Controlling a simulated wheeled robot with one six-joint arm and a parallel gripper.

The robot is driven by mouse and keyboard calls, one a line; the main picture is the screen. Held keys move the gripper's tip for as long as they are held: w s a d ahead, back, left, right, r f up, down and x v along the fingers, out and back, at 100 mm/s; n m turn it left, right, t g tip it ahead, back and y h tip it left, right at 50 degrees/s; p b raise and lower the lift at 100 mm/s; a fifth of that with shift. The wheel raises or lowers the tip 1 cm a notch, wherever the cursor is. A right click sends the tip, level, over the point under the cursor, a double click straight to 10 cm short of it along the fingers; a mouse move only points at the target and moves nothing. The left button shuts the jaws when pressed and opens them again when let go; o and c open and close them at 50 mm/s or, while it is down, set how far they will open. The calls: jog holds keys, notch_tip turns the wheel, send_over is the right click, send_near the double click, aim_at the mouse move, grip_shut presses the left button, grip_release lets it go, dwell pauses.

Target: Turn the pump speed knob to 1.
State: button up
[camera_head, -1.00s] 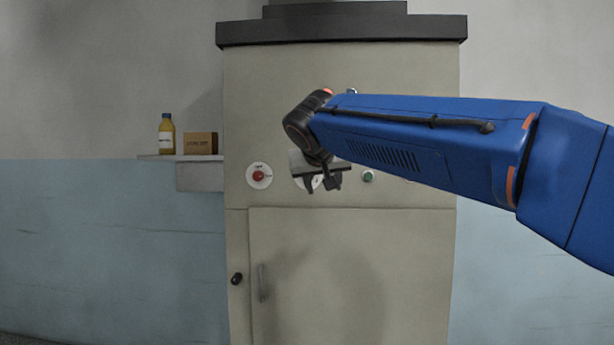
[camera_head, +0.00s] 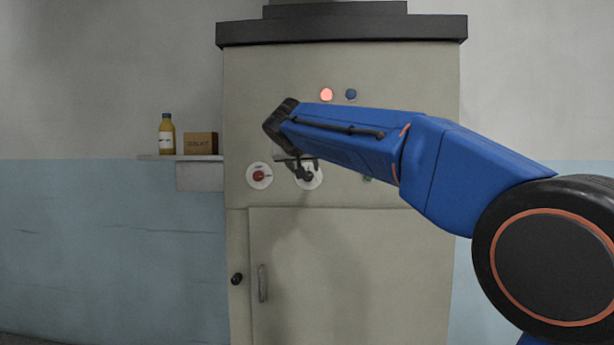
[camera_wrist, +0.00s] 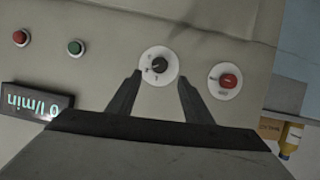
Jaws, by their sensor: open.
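A black knob (camera_wrist: 158,65) sits on a round white dial plate (camera_wrist: 148,78) on the cabinet front, seen in the wrist view. Its markings and pointer are too small to read surely. In the head view the white dial (camera_head: 317,181) is partly hidden behind my gripper (camera_head: 303,173). My gripper is open and empty; in the wrist view its two fingers (camera_wrist: 160,80) appear on either side of the dial. I cannot tell how far the fingertips are from the panel. A display (camera_wrist: 38,103) beside it reads 0 l/min.
A red knob (camera_head: 258,175) on another white plate is left of the dial. Red (camera_wrist: 20,38) and green (camera_wrist: 75,47) buttons are on its other side. A shelf (camera_head: 200,158) holds a bottle (camera_head: 167,138) and a box (camera_head: 200,143). A cabinet door (camera_head: 340,270) lies below.

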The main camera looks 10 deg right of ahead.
jog(key=x, duration=0.8)
jog(key=shift+w, duration=0.25)
jog(key=shift+d, duration=0.15)
jog(key=shift+f, duration=0.1)
jog(key=c, duration=1.1)
